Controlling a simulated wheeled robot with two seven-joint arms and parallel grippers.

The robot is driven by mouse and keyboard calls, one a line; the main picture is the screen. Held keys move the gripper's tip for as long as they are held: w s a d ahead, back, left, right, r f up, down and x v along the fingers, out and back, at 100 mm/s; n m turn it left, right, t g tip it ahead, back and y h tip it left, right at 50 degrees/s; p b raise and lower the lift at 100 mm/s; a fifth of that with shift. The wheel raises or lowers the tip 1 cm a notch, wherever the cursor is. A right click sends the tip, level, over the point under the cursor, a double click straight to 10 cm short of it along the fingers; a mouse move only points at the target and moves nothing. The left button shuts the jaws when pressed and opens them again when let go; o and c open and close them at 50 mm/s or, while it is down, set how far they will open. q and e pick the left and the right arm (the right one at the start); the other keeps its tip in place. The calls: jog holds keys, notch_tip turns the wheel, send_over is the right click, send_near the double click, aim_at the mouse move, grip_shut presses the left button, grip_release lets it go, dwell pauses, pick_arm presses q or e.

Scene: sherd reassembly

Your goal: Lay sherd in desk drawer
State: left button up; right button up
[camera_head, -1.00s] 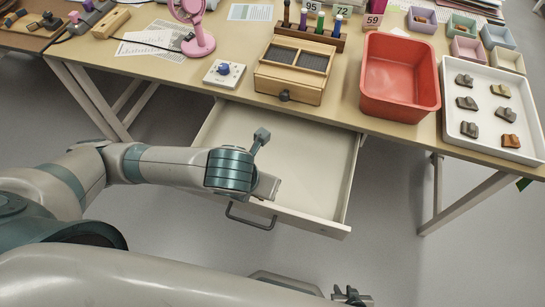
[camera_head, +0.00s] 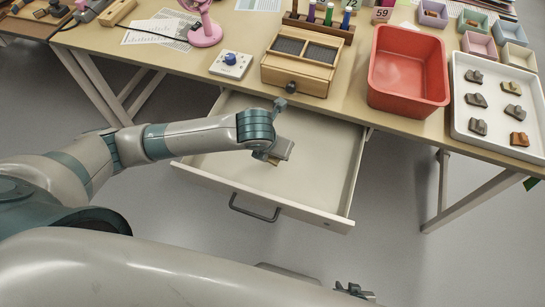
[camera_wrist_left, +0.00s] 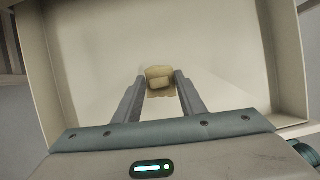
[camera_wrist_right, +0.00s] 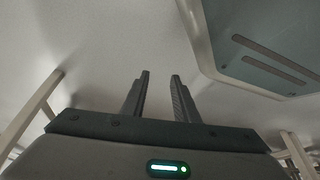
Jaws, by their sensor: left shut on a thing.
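A tan sherd (camera_wrist_left: 159,78) is between the fingertips of my left gripper (camera_wrist_left: 159,88) in the left wrist view. My left gripper (camera_head: 276,154) is shut on it. In the head view only a small brownish part of the sherd shows below the fingers. The desk drawer (camera_head: 325,160) is pulled open, pale and otherwise empty where I can see. The gripper and sherd are over the drawer's inside. I cannot tell whether the sherd touches the floor. My right gripper (camera_head: 353,291) is low at the bottom edge, its fingers (camera_wrist_right: 158,95) apart and empty.
The drawer's front has a dark handle (camera_head: 254,208). On the desk above stand a wooden box (camera_head: 301,62), a red bin (camera_head: 407,72), a white tray (camera_head: 502,150) with several sherds, a dial box (camera_head: 231,64) and a pink stand (camera_head: 205,32).

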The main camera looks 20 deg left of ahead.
aim_at(272, 158)
pick_arm(q)
jog(key=shift+f, duration=0.15)
pick_arm(e)
jog(key=shift+w+a, duration=0.1)
pick_arm(q)
jog(key=shift+f, duration=0.35)
notch_tip(272, 158, down, 2)
jog(key=shift+f, duration=0.5)
pick_arm(e)
jog(key=shift+d, duration=0.45)
pick_arm(q)
jog(key=shift+f, duration=0.1)
pick_arm(e)
jog(key=shift+d, duration=0.2)
